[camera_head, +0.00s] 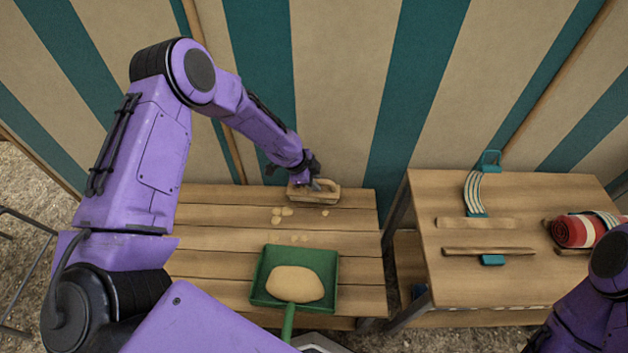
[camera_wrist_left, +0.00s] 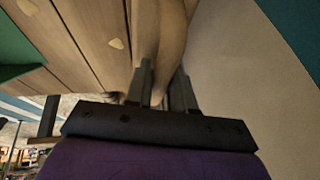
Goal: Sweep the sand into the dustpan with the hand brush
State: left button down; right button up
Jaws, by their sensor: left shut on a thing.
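The hand brush (camera_head: 318,194), with a wooden body, is at the back of the slatted wooden table. My left gripper (camera_head: 314,184) is shut on it; the left wrist view shows the two dark fingers (camera_wrist_left: 162,85) around its pale wooden part (camera_wrist_left: 160,40). The green dustpan (camera_head: 258,272) lies at the front of the table with its handle toward me. A large heap of sand (camera_head: 295,283) is in it. Several small clumps of sand (camera_head: 282,212) lie on the slats between brush and pan. My right arm shows at the lower right edge; its gripper is out of view.
A second wooden table (camera_head: 470,272) stands to the right across a gap. It holds wooden slats (camera_head: 478,223), teal pieces (camera_head: 491,260) and a red and white roll (camera_head: 574,231). A striped canvas wall (camera_head: 338,90) rises close behind both tables.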

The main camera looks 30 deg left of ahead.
aim_at(317, 196)
pick_arm(q)
jog(key=shift+f+b, duration=0.6)
jog(key=shift+r, duration=0.1)
